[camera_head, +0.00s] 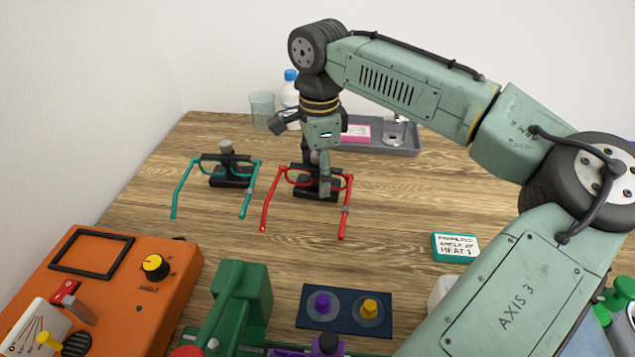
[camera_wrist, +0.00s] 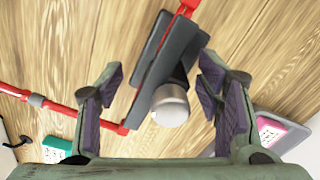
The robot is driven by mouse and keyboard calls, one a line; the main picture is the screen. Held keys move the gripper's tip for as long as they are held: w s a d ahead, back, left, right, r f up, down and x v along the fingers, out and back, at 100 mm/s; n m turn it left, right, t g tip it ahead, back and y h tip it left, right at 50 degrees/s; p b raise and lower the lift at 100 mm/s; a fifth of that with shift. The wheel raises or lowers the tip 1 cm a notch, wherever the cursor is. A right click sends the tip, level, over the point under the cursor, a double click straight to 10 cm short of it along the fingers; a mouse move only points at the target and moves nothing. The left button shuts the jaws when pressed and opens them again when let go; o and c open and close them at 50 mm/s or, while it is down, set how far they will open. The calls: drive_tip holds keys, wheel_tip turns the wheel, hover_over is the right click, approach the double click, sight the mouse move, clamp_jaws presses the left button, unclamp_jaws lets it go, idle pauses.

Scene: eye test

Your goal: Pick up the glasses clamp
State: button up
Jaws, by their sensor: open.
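A black glasses clamp (camera_head: 315,196) stands on the wooden table with red glasses (camera_head: 346,207) in it. In the wrist view this clamp (camera_wrist: 165,70) is a dark bar with a silver knob (camera_wrist: 170,106), and part of the red glasses (camera_wrist: 62,108) shows. My gripper (camera_head: 318,178) is over this clamp and partly hides it. In the wrist view my gripper (camera_wrist: 162,78) is open, with the clamp between its two fingers in the picture; contact cannot be told. A second black clamp (camera_head: 230,181) with teal glasses (camera_head: 256,184) stands to the left.
A grey tray (camera_head: 385,150) with a pink-edged card (camera_head: 355,133) lies behind my gripper. A beaker (camera_head: 262,110) and bottle (camera_head: 290,95) stand at the back. An orange box (camera_head: 110,285), green device (camera_head: 240,300) and dark blue holder (camera_head: 345,322) are in front.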

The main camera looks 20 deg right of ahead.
clamp_jaws()
idle(0.7)
